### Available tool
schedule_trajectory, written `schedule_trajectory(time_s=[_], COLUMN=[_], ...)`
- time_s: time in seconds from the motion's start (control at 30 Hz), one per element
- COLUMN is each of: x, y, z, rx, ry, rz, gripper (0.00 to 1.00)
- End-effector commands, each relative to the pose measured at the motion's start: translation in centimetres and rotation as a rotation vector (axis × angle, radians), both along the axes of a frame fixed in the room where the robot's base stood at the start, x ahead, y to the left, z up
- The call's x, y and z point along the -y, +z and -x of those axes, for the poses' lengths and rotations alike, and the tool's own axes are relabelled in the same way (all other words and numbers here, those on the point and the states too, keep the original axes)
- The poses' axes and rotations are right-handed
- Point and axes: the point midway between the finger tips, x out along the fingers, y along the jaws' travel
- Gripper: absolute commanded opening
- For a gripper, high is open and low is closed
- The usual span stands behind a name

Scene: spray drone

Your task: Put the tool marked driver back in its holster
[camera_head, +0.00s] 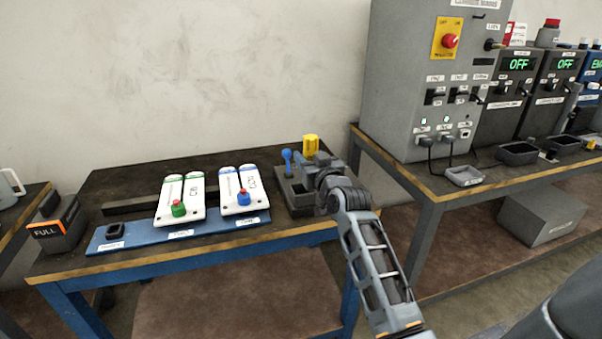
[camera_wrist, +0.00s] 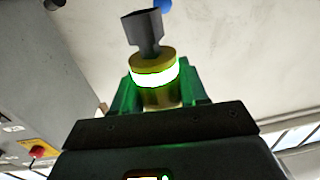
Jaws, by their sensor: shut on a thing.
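My gripper (camera_head: 322,172) is above the right end of the low table. In the wrist view, my gripper (camera_wrist: 160,98) is shut on a tool (camera_wrist: 147,32) with a dark grey flared end and a yellow body. A bright band crosses the yellow body between the fingers. A yellow piece (camera_head: 311,145) shows just above my gripper in the head view and looks like the same tool. No driver mark is readable on it. A small dark open socket (camera_head: 115,231) stands at the left end of a blue strip (camera_head: 145,238); its label is too small to read.
Two white panels, one with a green knob (camera_head: 179,208) and one with a blue knob (camera_head: 243,197), lie along the strip. A blue-topped tool (camera_head: 287,155) stands by a dark tray (camera_head: 296,203) under my gripper. A grey control cabinet (camera_head: 400,110) stands to the right.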

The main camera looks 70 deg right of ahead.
Motion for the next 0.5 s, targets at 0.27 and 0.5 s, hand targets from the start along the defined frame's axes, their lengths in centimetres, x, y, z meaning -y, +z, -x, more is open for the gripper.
schedule_trajectory(time_s=[0.27, 0.5], x=[-1.2, -1.1], y=[-1.5, -4.7], z=[-1.7, -1.7], rx=[0.001, 0.001], ry=[0.0, -0.001], rz=[0.001, -0.001], gripper=[0.01, 0.01])
